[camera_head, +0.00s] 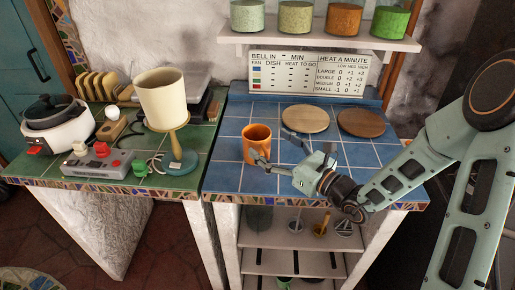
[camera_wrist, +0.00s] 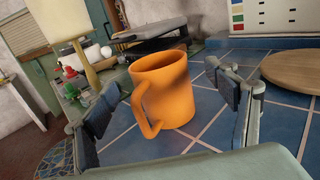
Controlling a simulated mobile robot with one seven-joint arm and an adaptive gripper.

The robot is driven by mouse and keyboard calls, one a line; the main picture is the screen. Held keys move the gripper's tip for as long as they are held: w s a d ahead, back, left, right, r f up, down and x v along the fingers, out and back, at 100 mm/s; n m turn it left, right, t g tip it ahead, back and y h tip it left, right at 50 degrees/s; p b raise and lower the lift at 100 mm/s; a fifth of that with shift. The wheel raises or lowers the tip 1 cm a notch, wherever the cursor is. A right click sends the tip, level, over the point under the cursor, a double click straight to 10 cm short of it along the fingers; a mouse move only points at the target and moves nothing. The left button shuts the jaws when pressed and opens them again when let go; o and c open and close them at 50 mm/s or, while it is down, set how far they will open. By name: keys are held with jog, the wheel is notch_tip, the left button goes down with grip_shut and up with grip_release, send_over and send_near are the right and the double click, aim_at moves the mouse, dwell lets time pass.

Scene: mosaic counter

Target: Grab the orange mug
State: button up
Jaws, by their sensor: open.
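The orange mug (camera_head: 256,142) stands upright on the blue-tiled counter (camera_head: 228,176), left of the wooden boards. In the wrist view the mug (camera_wrist: 166,92) sits beyond and between my open fingers, with its handle towards me on the left. My gripper (camera_head: 281,152) reaches in from the right, low over the tiles, with its fingers spread close to the mug. In the wrist view my gripper (camera_wrist: 165,112) is empty; its left finger pad is nearer to the mug's handle side, and the right pad stands apart from the mug.
Two round boards, a light one (camera_head: 305,119) and a darker one (camera_head: 361,123), lie behind my gripper. A lamp (camera_head: 163,105) and a slow cooker (camera_head: 57,122) stand on the green-tiled counter at left. A sign (camera_head: 307,75) stands at the back under a shelf of pots.

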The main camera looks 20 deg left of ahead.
aim_at(256, 136)
jog(key=x, duration=0.4)
jog(key=shift+w+a, duration=0.15)
jog(key=shift+a, duration=0.25)
jog(key=c, duration=1.2)
jog(key=shift+c, duration=1.3)
jog(key=shift+r, duration=0.2)
